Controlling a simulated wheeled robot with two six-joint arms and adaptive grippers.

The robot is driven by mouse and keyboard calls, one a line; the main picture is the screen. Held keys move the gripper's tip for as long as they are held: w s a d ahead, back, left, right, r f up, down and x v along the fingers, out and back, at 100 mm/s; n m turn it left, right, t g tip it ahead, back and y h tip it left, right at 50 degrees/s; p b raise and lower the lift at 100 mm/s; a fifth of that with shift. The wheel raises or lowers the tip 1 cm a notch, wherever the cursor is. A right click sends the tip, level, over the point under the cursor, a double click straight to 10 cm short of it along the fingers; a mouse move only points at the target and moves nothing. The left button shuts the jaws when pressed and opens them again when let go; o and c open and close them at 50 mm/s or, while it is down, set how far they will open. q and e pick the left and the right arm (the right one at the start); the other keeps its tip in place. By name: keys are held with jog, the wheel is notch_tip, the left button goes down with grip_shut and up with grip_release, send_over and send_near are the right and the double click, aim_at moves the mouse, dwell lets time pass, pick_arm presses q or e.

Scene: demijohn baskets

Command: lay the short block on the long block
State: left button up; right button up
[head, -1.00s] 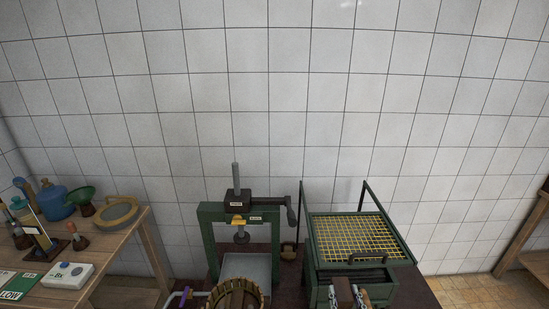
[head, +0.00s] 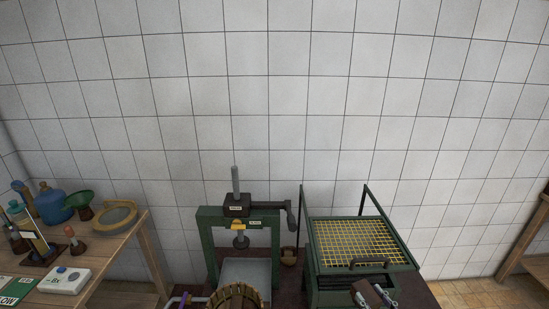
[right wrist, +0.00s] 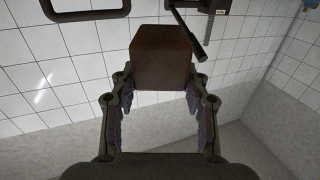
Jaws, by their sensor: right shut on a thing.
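My right gripper (head: 374,296) is at the bottom edge of the head view, in front of the green frame with the yellow grid. It is shut on a brown block (head: 367,292), which looks like the short block and appears turned at an angle. In the right wrist view the block (right wrist: 162,55) sits between the fingertips (right wrist: 160,84), with its near face towards the camera. I cannot make out the long block in either view. My left gripper is not in view.
A green press (head: 206,240) with a screw and crank stands left of the green grid-topped box (head: 408,259). A slatted wooden basket (head: 237,297) is in front of the press. A wooden table (head: 125,243) at left holds a blue jug (head: 54,206), a green funnel and a white device.

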jog(key=shift+w+d+r+n+y, duration=0.1)
jog(key=shift+r+n+y, duration=0.2)
jog(key=shift+r, duration=0.05)
jog(key=s+a+r+n+g+y, duration=0.35)
jog(key=a+r, duration=0.25)
jog(key=a, duration=0.3)
jog(key=s+a+r+n+g+y, duration=0.35)
jog(key=a+r+y, duration=0.2)
jog(key=a, duration=0.45)
pick_arm(q)
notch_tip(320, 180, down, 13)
jog(key=b, duration=1.3)
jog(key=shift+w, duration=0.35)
pick_arm(e)
notch_tip(320, 180, down, 13)
jog(key=h, duration=0.1)
jog(key=shift+s+m+t, duration=0.3)
jog(key=shift+s+m, duration=0.05)
jog(key=shift+m, duration=0.05)
